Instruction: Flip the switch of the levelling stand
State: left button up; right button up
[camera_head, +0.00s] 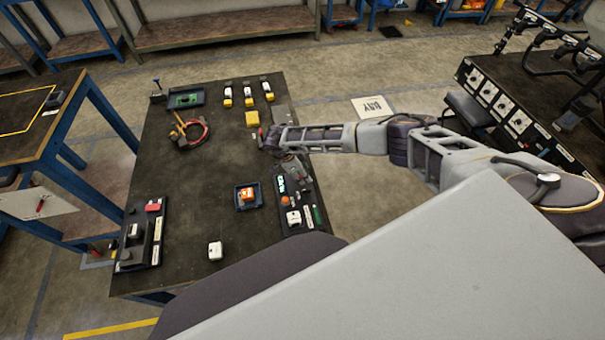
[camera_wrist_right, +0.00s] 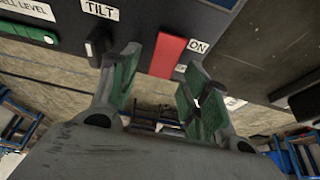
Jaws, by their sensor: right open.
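In the right wrist view, the levelling stand's dark panel (camera_wrist_right: 225,22) spans the top, with white labels reading TILT and ON. A red rocker switch (camera_wrist_right: 167,55) sits beside the ON label. My right gripper (camera_wrist_right: 162,62) is open, with its green-padded fingers on either side of the red switch in this view. I see nothing held, and I cannot tell whether a finger touches the switch. In the head view my right gripper (camera_head: 271,142) is over the right edge of the dark table; the arm hides part of the stand there. My left gripper is not in view.
A black lever (camera_wrist_right: 96,46) is left of the fingers. The table's middle is mostly clear.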

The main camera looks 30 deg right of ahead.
jog(key=v, duration=1.1)
jog(key=shift+a+r, duration=0.2)
jog(key=shift+r, duration=0.15)
dwell(0.4)
